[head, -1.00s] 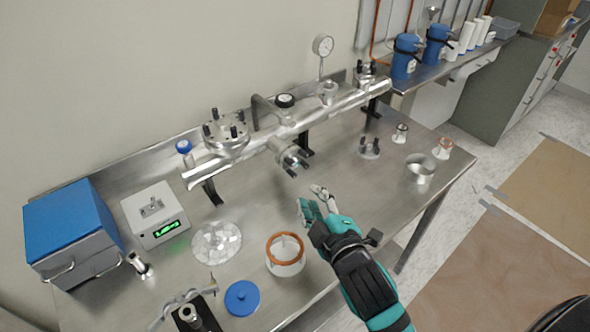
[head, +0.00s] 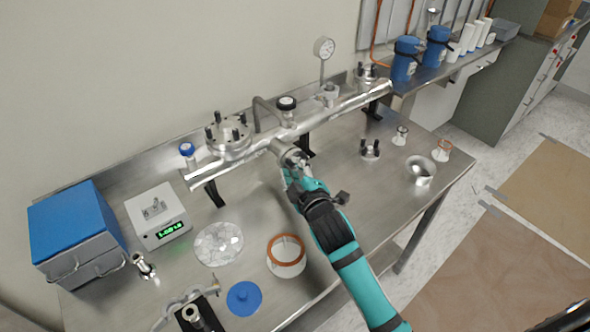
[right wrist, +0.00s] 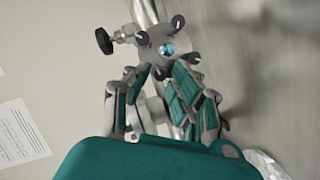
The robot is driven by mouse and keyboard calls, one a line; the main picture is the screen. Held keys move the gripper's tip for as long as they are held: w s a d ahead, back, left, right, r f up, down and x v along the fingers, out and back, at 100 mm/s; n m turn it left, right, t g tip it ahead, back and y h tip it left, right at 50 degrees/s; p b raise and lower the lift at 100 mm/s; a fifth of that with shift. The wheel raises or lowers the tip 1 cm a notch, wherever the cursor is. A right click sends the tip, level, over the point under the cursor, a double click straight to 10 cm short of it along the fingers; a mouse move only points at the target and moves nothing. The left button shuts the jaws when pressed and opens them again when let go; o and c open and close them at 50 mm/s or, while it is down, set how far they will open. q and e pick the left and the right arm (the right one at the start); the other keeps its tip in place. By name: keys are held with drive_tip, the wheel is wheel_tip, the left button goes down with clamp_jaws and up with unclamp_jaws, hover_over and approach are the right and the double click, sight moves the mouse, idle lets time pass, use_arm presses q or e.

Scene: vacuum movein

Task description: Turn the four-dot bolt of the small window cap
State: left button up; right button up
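The small window cap (right wrist: 167,50) is a round metal flange with a blue-tinted centre and several dark bolts around its rim. It sits on the short front port of the horizontal metal tube (head: 240,145). My right gripper (head: 291,164) is at this cap in the head view and covers most of it. In the right wrist view my right gripper's fingers (right wrist: 160,74) are apart, on either side of the cap's nearest bolt (right wrist: 160,73). I cannot tell whether they touch it. The dot marks are too small to read. My left gripper is out of view.
A larger bolted flange (head: 228,138) and a black knob (head: 286,103) are on the tube.

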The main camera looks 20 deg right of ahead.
clamp_jaws()
drive_tip(key=shift+r+p, duration=0.1)
drive_tip(key=shift+p, duration=0.5)
drive_tip(key=m+p, duration=0.1)
drive_tip(key=p, duration=0.1)
drive_tip(key=m+g+y+p, duration=0.1)
drive_tip(key=p, duration=0.2)
drive_tip(key=m+p, duration=0.2)
drive_tip(key=p, duration=0.1)
drive_tip(key=shift+d+r+g+y, duration=0.2)
drive_tip(key=shift+r+g+y, duration=0.05)
drive_tip(key=shift+g+y, duration=0.15)
drive_tip(key=shift+f+m+y+p, duration=0.1)
drive_tip(key=shift+m+y+p, duration=0.3)
drive_tip(key=shift+m+p, duration=0.4)
drive_tip(key=shift+f+m+g+p, duration=0.1)
drive_tip(key=shift+m+g+p, duration=0.2)
drive_tip(key=shift+p, duration=0.1)
drive_tip(key=shift+f+y, duration=0.1)
drive_tip(key=shift+y, duration=0.3)
